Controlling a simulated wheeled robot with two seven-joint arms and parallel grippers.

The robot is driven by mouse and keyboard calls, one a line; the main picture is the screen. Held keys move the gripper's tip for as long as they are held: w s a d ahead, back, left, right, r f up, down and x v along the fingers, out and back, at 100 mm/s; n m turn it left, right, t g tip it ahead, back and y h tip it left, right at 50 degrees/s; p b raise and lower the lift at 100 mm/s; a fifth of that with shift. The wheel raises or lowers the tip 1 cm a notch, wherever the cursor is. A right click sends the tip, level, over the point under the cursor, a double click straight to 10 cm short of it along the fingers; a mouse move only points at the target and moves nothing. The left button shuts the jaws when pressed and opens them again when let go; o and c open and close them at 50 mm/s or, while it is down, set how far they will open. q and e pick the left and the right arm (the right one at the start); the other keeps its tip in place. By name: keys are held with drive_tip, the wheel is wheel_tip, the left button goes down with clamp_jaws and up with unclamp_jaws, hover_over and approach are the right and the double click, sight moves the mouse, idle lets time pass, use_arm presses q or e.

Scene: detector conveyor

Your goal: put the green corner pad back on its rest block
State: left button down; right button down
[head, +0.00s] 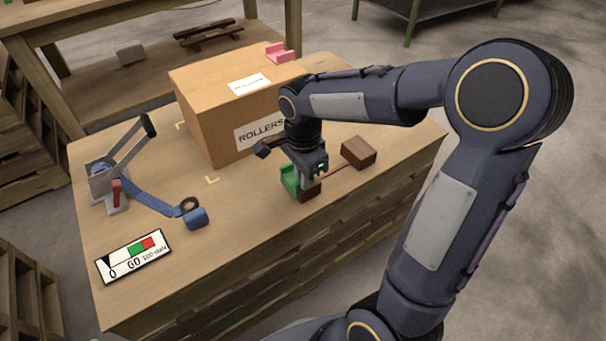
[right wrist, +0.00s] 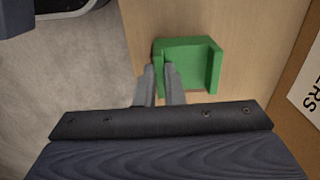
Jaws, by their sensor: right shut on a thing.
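The green corner pad (head: 289,177) is near the front right edge of the table, in front of the carton. My right gripper (head: 311,181) comes down from above and is shut on one wall of the pad. The right wrist view shows the fingers (right wrist: 159,68) on either side of the left wall of the pad (right wrist: 215,66). A brown wooden block (head: 308,194) shows just below the pad and fingers; the gripper partly hides it. I cannot tell whether the pad touches this block. My left gripper is not in view.
A cardboard carton (head: 207,124) marked ROLLERS stands behind, with a pink corner pad (head: 280,54) on its top edge. Another brown block (head: 358,153) lies to the right. A strap tool (head: 108,185) with blue strap and a gauge card (head: 134,257) are at left.

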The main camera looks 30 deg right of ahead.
drive_tip(key=shift+f, duration=0.2)
drive_tip(key=c, duration=2)
unclamp_jaws()
drive_tip(key=o, duration=0.5)
drive_tip(key=shift+o, duration=0.2)
wheel_tip(320, 180, up, 8)
drive_tip(key=p, duration=0.3)
drive_tip(key=shift+f, duration=0.1)
